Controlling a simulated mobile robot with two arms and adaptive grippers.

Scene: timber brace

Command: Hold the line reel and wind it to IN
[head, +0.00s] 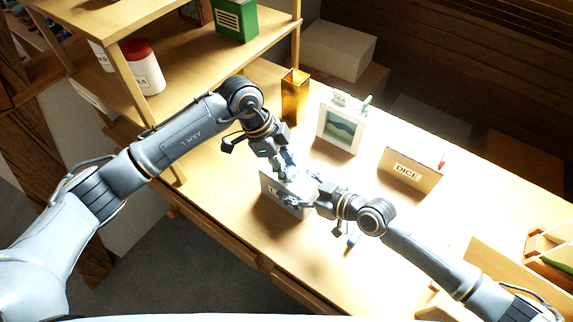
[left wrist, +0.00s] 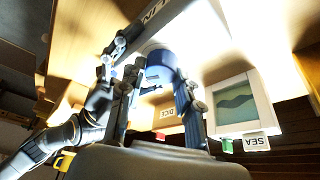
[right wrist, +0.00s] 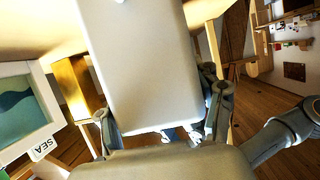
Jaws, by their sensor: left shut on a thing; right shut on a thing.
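The line reel (head: 272,191) stands on the table as a grey plate-like body with dark lettering, mostly hidden behind my grippers in the head view. In the left wrist view, part of its lettered edge (left wrist: 152,14) shows, and a pale and blue round part (left wrist: 160,60) lies between the fingers of my left gripper (left wrist: 160,95). My left gripper (head: 287,168) is shut on that part from above. My right gripper (head: 308,198) is shut on the body from the right. In the right wrist view, the broad pale body (right wrist: 145,65) fills the space between its fingers.
A framed picture (head: 340,128) marked SEA, an amber container (head: 294,95) and a DICE board (head: 408,172) stand behind. A wooden shelf (head: 160,100) is at left. An open wooden box (head: 548,250) is at right. The table's front edge is close to the reel.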

